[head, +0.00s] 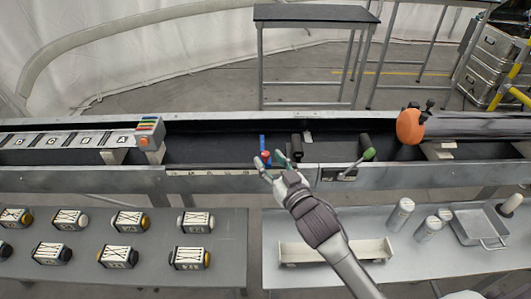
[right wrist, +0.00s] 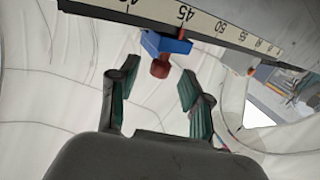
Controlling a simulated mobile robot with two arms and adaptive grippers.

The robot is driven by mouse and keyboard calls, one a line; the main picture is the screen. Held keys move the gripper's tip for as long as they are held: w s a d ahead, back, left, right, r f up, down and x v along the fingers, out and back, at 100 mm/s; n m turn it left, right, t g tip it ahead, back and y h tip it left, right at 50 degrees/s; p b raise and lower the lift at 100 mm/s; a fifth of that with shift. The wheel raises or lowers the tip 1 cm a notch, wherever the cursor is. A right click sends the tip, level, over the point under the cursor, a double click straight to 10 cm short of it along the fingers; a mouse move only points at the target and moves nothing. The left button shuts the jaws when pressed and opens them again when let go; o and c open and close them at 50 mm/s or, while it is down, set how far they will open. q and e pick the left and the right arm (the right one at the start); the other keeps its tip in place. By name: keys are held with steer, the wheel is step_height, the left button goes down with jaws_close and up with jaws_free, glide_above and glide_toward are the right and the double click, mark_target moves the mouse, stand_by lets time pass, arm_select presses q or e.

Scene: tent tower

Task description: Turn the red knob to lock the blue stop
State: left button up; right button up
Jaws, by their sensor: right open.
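The blue stop (head: 262,141) sits on the front rail of the long trough, with the small red knob (head: 265,154) on its near side. In the right wrist view the blue stop (right wrist: 168,43) is by a ruler scale near the 45 mark, and the red knob (right wrist: 160,69) sticks out from it toward me. My right gripper (head: 271,170) is open and empty right by the knob. In the wrist view its fingers (right wrist: 157,82) stand apart on both sides of the knob's line; I cannot tell whether the knob is between the tips. My left gripper is not in view.
The trough (head: 220,150) runs across the view. A green-tipped lever (head: 368,154) and an orange round thing (head: 410,126) are to the right. Lettered tiles (head: 75,140) lie left. Labelled blocks (head: 130,221) stand on the left table; canisters (head: 401,214) and a tray (head: 480,226) on the right one.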

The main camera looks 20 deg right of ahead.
steer(key=shift+w+a, duration=0.15)
steer(key=shift+w, duration=0.6)
steer(key=shift+w+a, duration=0.1)
steer(key=shift+w, duration=0.6)
steer(key=shift+c, duration=0.4)
jaws_close()
